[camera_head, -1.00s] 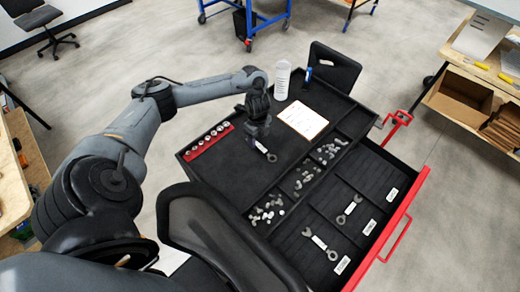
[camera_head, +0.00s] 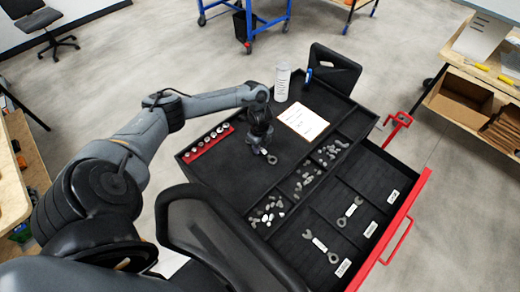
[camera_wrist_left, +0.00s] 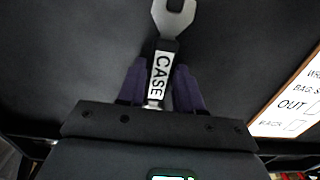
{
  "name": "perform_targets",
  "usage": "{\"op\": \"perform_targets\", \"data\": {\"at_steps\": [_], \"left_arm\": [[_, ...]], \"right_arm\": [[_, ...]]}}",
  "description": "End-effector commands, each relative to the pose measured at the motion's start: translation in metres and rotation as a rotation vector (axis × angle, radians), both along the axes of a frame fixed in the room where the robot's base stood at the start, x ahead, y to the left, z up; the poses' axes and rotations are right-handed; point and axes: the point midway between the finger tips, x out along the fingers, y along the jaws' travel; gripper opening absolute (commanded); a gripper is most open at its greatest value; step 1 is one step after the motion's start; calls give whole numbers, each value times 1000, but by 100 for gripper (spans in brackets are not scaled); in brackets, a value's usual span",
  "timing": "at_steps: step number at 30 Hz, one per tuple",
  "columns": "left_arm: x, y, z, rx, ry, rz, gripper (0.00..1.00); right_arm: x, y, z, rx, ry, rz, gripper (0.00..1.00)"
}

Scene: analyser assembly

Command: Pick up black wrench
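The black wrench lies on the black top of the tool cart, its grey end (camera_head: 271,159) showing just in front of my left gripper (camera_head: 262,143). In the left wrist view, the wrench's open-jawed grey head (camera_wrist_left: 174,19) points away from me, and its dark handle carries a white CASE label (camera_wrist_left: 160,75). The two purple fingers of my left gripper (camera_wrist_left: 160,85) stand close on either side of the handle, low over the cart top. I cannot tell whether they touch the handle. My right gripper is not in view.
A red socket rail (camera_head: 207,142), a white cylinder (camera_head: 282,85) and a paper sheet (camera_head: 303,122) are on the cart top. Bins of small parts (camera_head: 268,211) line its front. The open red-edged drawer (camera_head: 411,206) holds two other wrenches (camera_head: 321,244) (camera_head: 350,211).

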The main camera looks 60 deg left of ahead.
Motion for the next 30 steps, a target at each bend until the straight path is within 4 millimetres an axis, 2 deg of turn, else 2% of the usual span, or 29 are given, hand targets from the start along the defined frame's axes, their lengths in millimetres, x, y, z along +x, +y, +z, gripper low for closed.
{"op": "perform_targets", "data": {"at_steps": [1, 6, 20, 25, 28, 29, 30], "left_arm": [[0, 0, 0, 0, 0, 0, 27], [0, 0, 0, 0, 0, 0, 1], [1, 0, 7, 0, -2, 0, 0], [1, 1, 24, 1, -3, -1, 0], [1, 1, 42, 0, -4, -1, 0], [3, -1, 46, -1, -4, -1, 0], [14, -8, 49, -5, -8, 0, 0]], "right_arm": [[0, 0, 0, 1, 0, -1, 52], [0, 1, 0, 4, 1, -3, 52], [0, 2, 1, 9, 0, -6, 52], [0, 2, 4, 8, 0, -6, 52], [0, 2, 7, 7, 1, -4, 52], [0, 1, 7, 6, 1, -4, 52], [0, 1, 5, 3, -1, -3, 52]]}}
